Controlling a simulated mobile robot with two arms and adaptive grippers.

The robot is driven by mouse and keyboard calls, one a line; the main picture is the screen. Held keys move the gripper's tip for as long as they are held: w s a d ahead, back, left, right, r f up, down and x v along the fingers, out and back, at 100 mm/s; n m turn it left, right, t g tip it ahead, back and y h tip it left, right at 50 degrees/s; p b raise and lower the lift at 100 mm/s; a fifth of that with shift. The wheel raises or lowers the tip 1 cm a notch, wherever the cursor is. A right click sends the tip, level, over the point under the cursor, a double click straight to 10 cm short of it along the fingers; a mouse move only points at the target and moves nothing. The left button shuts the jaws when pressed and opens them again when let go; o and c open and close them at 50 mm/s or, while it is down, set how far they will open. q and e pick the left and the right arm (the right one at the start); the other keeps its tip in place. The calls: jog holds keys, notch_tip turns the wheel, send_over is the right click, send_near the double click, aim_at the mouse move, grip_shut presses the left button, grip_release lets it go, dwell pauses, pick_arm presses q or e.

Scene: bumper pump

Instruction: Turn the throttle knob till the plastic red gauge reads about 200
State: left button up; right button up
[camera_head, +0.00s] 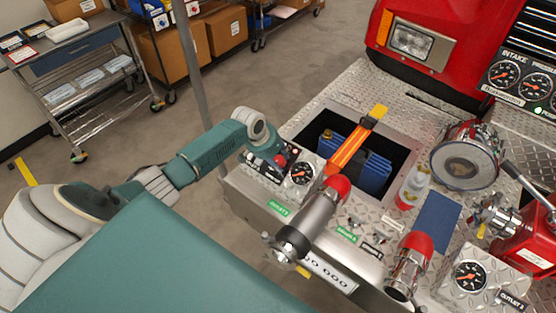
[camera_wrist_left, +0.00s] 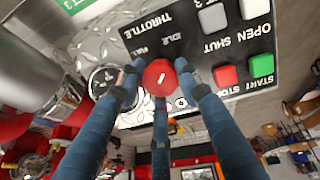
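The red throttle knob (camera_wrist_left: 158,76) with a white mark sits on the black panel (camera_wrist_left: 215,22) lettered THROTTLE, IDLE and FULL; it shows small in the head view (camera_head: 281,160). My left gripper (camera_wrist_left: 159,74) has its blue fingers around the knob, tips close against its sides. In the head view the left gripper (camera_head: 268,158) is at the panel, its fingers hard to make out. A round gauge (camera_head: 300,173) with a black face and a reddish needle is right beside it, and in the wrist view (camera_wrist_left: 103,80); its reading is too small to tell. My right gripper is in neither view.
Metal outlets with red ends (camera_head: 335,188) stand right of the panel. Another gauge (camera_head: 469,275) is at the lower right, and intake gauges (camera_head: 503,74) at the upper right. Open floor lies left of the bumper.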

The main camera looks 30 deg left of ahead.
pick_arm(q)
jog(key=shift+s+f, duration=0.1)
jog(key=shift+s, duration=0.05)
jog(key=shift+c, duration=0.4)
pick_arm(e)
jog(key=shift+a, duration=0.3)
